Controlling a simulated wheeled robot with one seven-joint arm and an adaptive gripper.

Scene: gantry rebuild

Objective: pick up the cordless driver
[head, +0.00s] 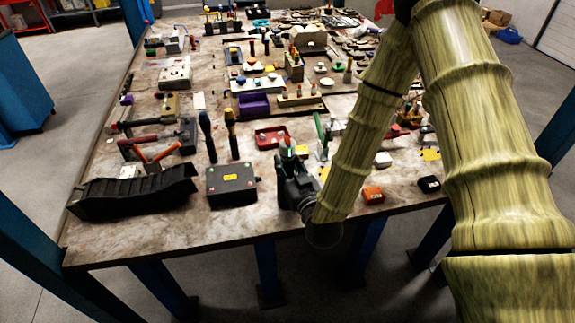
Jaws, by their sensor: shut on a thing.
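My gripper (291,180) is dark and sits low over the front edge of the table, just right of a black box. It is shut on a small dark thing with red and green at its top, which looks like the cordless driver (287,152). Most of the driver is hidden by the gripper, so its full shape does not show. I cannot tell whether it touches the tabletop.
The black box (231,184) stands close left of my gripper. A black ridged tray (133,194) lies at the front left. A red tray (272,136) is just behind, and an orange block (373,194) is to the right.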

